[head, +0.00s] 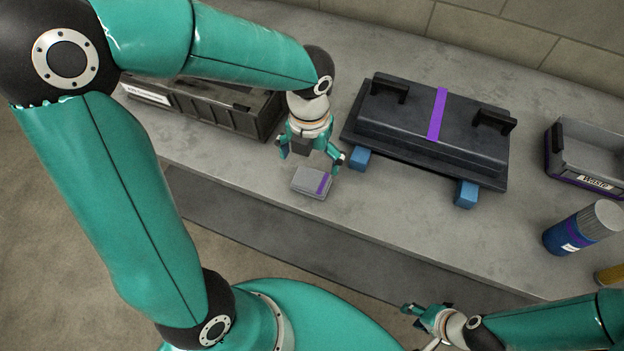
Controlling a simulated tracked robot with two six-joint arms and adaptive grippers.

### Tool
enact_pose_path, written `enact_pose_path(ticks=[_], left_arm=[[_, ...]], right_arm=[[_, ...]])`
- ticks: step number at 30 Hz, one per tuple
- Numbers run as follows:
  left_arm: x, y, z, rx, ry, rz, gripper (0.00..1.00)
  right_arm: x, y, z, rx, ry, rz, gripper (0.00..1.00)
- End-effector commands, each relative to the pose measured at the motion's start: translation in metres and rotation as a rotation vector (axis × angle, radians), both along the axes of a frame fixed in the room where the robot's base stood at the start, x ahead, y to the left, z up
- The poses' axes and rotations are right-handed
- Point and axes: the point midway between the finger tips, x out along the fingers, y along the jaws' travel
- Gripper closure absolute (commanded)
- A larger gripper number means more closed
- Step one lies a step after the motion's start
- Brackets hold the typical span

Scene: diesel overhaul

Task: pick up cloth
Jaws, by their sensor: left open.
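A small folded grey cloth (308,182) with a purple stripe near its right end lies flat on the grey bench top, close to the front edge. My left gripper (310,158) points down just above and behind the cloth, with its fingers spread apart and nothing between them. It looks apart from the cloth. My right gripper (427,312) is low in the picture, in front of the bench and away from the cloth. It is small and seen at an angle, so its finger opening is unclear.
A dark cover with a purple band (400,120) rests on blue blocks (467,194) right of the cloth. A dark labelled bin (225,108) stands behind left. A grey bin (590,155) and a blue canister (572,232) stand at right. Bench around the cloth's front is clear.

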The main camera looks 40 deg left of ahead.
Motion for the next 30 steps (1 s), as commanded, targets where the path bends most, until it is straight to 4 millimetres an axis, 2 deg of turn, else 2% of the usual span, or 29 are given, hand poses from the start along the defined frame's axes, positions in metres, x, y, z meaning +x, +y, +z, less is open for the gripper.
enact_pose_path(ticks=[1,3,13,21,30], left_arm=[[-0.002,0.001,-0.012,0.0,0.005,0.0,0.0],[-0.001,0.001,-0.023,0.0,0.004,0.002,0.0],[-0.001,0.001,-0.047,-0.001,0.002,0.004,0.0],[-0.001,0.002,-0.085,-0.001,0.003,0.004,0.0],[0.0,0.002,-0.091,-0.002,-0.001,0.004,0.0]], right_arm=[[0.0,0.0,-0.002,0.0,0.0,0.0,0.6],[0.0,0.0,-0.003,0.0,0.0,0.0,0.6],[0.0,0.0,-0.003,0.0,-0.001,0.0,0.6],[0.0,0.0,-0.006,0.0,0.0,0.0,0.6],[0.0,0.0,-0.007,0.0,0.0,0.0,0.6]])
